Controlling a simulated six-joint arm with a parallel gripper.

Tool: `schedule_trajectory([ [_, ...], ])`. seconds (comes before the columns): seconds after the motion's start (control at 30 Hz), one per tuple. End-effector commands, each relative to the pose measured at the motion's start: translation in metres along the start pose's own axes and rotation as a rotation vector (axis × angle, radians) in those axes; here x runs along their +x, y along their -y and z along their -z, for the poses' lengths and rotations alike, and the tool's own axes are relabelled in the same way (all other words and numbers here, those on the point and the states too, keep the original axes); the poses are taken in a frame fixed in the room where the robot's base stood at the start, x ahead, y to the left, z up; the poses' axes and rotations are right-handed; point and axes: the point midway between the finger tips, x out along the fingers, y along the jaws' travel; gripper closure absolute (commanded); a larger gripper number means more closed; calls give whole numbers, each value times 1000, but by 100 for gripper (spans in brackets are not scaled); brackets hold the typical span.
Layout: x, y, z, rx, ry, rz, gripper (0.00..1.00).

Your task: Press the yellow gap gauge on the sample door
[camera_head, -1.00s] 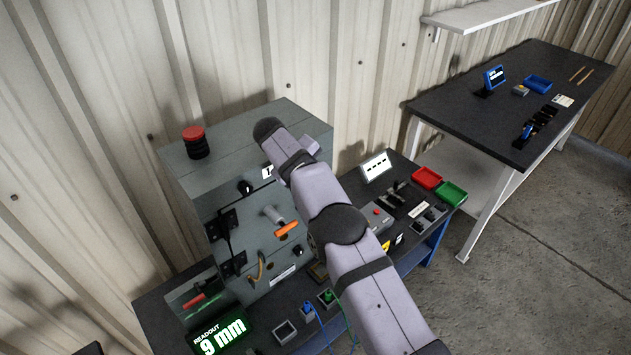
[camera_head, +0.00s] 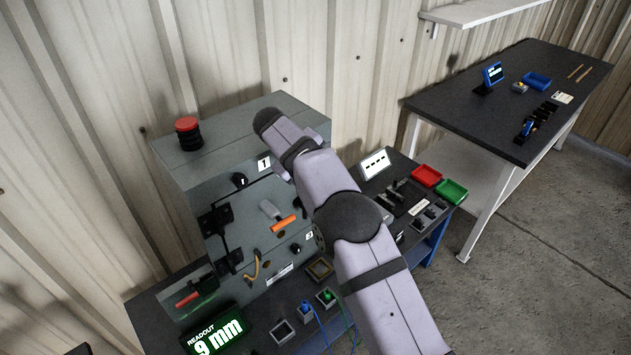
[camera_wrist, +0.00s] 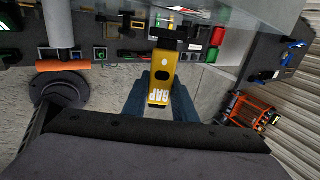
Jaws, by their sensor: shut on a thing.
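The yellow gap gauge (camera_wrist: 160,88) is in the wrist view, marked "GAP", with a dark block at its far end. My gripper (camera_wrist: 163,92) is shut on it, a dark blue finger on each side. The sample door (camera_head: 248,243) is on the front of the grey cabinet, with a grey and orange handle (camera_head: 284,224). A handle like it (camera_wrist: 62,66) shows at the left of the wrist view. The gauge appears apart from the door, though its far end is hard to judge. My arm hides the gripper and gauge in the head view.
The green readout (camera_head: 216,336) shows 9 mm at the cabinet's foot. A red button (camera_head: 187,125) stands on the cabinet (camera_head: 230,140). Red (camera_head: 427,176) and green trays (camera_head: 451,192) lie on the bench to the right. Another bench (camera_head: 470,95) stands farther right, with open floor in front.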

Motion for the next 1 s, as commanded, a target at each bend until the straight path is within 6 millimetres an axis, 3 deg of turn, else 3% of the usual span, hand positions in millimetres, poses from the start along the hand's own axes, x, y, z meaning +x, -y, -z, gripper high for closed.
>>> schedule_trajectory([
  [1.0, 0, 0, 49, 1, 0, 1, 100],
])
